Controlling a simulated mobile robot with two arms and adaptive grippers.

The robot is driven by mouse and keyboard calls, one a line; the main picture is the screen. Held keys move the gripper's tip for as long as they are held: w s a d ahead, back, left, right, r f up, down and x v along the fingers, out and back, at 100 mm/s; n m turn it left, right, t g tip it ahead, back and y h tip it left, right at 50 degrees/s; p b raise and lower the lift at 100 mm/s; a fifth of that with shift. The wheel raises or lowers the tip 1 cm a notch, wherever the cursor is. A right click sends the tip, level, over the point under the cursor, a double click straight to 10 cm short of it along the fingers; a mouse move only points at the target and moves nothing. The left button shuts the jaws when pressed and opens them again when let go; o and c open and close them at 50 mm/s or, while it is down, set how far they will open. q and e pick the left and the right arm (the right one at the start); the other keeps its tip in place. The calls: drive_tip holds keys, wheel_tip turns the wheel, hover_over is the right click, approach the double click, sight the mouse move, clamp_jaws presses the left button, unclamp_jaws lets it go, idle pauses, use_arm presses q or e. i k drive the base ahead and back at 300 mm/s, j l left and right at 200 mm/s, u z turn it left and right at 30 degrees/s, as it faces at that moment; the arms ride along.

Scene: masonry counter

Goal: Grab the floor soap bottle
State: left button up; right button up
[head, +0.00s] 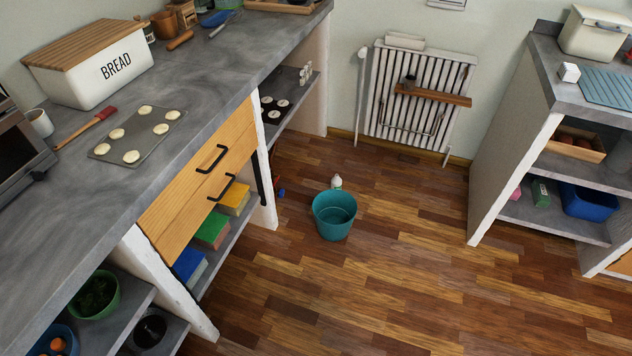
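A small white bottle-like object (337,182) shows just behind the teal bucket (334,216) on the wooden floor, in the middle of the head view. Only its upper part is visible; the bucket's rim hides the rest. It may be the floor soap bottle, but no label can be read. The bucket stands upright and looks empty. Neither of my grippers is in view.
A grey counter (212,75) with drawers and shelves runs along the left. Another counter (580,85) stands at the right. A radiator (420,95) hangs on the back wall. Small red and blue items (281,192) lie left of the bucket. The wooden floor (420,260) in front is clear.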

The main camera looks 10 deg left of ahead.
sight(337, 180)
drive_tip(key=i+l+u, duration=0.1)
drive_tip(key=i+l, duration=0.6)
drive_tip(key=i, duration=0.15)
